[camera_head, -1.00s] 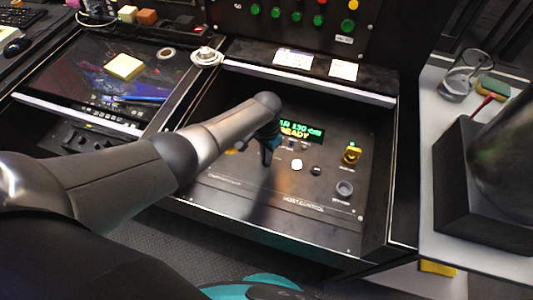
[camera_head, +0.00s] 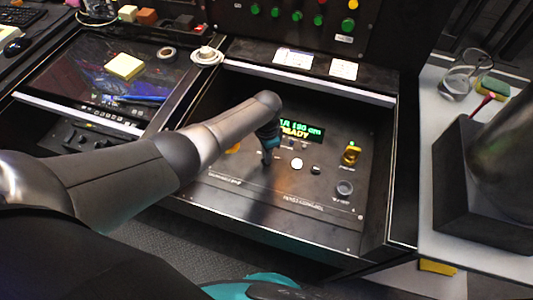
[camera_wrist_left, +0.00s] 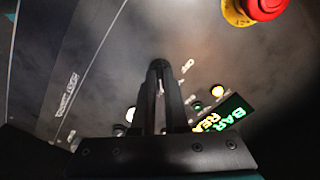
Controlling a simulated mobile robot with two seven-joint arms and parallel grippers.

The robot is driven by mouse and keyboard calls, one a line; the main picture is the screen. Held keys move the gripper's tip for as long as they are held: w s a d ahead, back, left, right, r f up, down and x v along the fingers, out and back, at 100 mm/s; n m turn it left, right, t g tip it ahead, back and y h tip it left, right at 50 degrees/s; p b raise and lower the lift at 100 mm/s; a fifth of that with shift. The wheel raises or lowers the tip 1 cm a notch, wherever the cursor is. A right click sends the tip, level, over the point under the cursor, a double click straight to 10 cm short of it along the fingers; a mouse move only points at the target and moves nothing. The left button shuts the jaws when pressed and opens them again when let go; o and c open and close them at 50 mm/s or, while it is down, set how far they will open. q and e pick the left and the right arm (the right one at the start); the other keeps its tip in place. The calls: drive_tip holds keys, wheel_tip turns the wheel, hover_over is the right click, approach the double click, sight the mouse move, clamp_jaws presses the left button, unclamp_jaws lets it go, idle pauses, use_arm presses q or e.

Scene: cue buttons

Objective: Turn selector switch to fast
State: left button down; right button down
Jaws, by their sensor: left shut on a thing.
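My left gripper (camera_head: 267,160) reaches down to the dark control panel (camera_head: 285,225), left of and below the lit display (camera_head: 300,130). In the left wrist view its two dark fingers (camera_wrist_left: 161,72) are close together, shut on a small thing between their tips. This looks like the selector switch's knob, mostly hidden by the fingers. I cannot read which position it points to. The display shows green and yellow letters, including "READY", and is partly covered by the arm. My right gripper is not in view.
A white button (camera_head: 297,164), a small black knob (camera_head: 315,170), a yellow switch (camera_head: 351,155) and a grey round knob (camera_head: 344,188) are right of the gripper. A red button (camera_wrist_left: 266,6) on a yellow base shows in the wrist view. A side table (camera_head: 430,200) stands at right.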

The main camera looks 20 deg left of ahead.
use_arm(q)
drive_tip(key=c, duration=0.9)
unclamp_jaws()
drive_tip(key=shift+c, duration=0.2)
wheel_tip(320, 180, up, 15)
drive_tip(key=p, duration=0.6)
drive_tip(key=shift+r, duration=0.15)
